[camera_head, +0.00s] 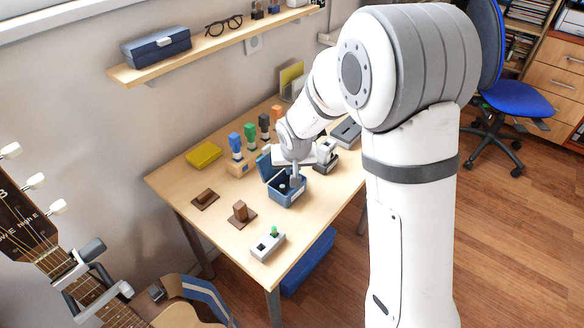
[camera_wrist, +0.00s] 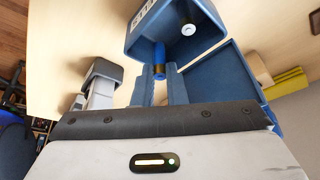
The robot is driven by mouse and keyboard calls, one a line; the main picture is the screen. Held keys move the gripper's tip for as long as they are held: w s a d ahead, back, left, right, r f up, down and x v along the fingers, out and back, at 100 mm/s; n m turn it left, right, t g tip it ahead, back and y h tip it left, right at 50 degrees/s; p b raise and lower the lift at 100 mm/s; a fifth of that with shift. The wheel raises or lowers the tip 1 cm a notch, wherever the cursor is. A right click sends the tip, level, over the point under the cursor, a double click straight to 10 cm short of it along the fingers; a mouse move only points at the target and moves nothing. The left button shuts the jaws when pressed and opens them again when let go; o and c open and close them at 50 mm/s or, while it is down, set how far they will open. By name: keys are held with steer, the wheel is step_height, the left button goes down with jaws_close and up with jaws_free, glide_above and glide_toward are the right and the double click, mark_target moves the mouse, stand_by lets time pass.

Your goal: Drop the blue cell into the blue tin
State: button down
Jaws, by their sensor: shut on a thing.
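The blue tin (camera_head: 288,196) stands open near the middle of the desk, its lid (camera_head: 266,166) tilted up at the back left. The tin (camera_wrist: 146,44) also shows at the top of the wrist view, with the lid (camera_wrist: 236,80) to the right. A small pale round thing (camera_wrist: 188,29) is inside it. My gripper (camera_wrist: 160,80) is shut on the blue cell (camera_wrist: 159,52), a blue cylinder with a copper-coloured band. The cell overlaps the tin's opening; its exact height is unclear. In the head view my gripper (camera_head: 296,178) is at the tin and the cell is hard to make out.
Blue, green, dark and orange upright pieces (camera_head: 249,136) stand behind the tin. A yellow box (camera_head: 204,154) lies at the back left. Brown blocks (camera_head: 240,211) and a grey box with a green knob (camera_head: 267,246) lie in front. A grey-and-white device (camera_head: 326,158) stands right of the tin.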

steer(key=c, duration=1.4)
jaws_free()
steer(key=v, duration=0.7)
steer(key=shift+s+r, duration=0.2)
steer(key=shift+r, duration=0.15)
steer(key=shift+m+g, duration=0.6)
steer(key=shift+g, duration=0.3)
steer(key=s+d+r+p, duration=0.1)
steer(key=s+d+r, duration=0.2)
steer(key=s+d, duration=0.2)
steer(key=s+d+r+p, duration=0.2)
steer(key=s+d+r, duration=0.2)
steer(key=s, duration=0.6)
steer(key=s+d+r+p, duration=0.2)
steer(key=s+d+r, duration=0.2)
steer(key=s, duration=0.4)
steer(key=shift+d+r, duration=0.2)
steer(key=shift+d, duration=0.7)
